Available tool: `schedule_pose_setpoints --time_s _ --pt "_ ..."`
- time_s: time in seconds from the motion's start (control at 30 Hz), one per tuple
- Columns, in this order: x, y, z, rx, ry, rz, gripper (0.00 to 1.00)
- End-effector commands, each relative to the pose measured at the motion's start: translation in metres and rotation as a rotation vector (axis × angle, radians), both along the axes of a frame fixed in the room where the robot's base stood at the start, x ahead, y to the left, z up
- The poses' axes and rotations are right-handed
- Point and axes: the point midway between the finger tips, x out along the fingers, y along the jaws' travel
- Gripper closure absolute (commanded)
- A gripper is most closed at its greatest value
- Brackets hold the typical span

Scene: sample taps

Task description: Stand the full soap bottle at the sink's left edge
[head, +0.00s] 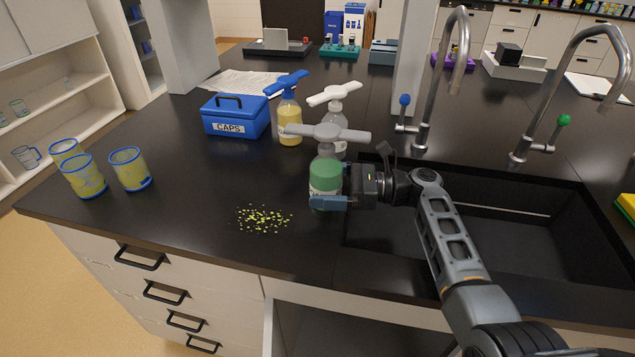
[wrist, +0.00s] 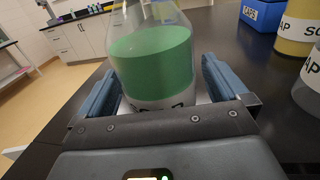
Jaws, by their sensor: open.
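A soap bottle with green liquid (head: 325,172) and a grey pump head stands upright on the black counter beside the sink's left edge (head: 347,228). My gripper (head: 330,192) is open, with its fingers on either side of this bottle. In the wrist view the green bottle (wrist: 152,60) sits between the two blue fingers, with a gap showing on the right. Its label is mostly hidden by my gripper. A yellow soap bottle (head: 290,122) with a blue pump and a pale, clear-looking bottle (head: 339,120) with a white pump stand behind it.
A blue CAPS box (head: 235,116) stands at the back left. Several blue-rimmed beakers (head: 129,169) are near the left counter edge. Yellow specks (head: 264,218) lie scattered left of the bottle. Two tall taps (head: 428,105) rise behind the sink.

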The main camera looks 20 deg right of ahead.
Motion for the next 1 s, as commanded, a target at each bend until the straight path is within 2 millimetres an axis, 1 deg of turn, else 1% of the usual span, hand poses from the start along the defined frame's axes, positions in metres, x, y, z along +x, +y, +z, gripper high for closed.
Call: schedule_pose_setpoints --time_s 0.03,0.3,0.5,0.7,1.0 --pt "-0.004 -0.010 0.003 0.001 0.000 -0.006 0.00" --pt "-0.029 -0.059 0.002 0.001 0.000 -0.004 0.00" --pt "-0.042 -0.084 0.001 0.001 0.002 -0.002 0.00" --pt "-0.047 -0.091 0.000 0.000 0.001 -0.001 0.00" --pt "-0.047 -0.091 0.000 0.000 0.001 0.000 0.00"
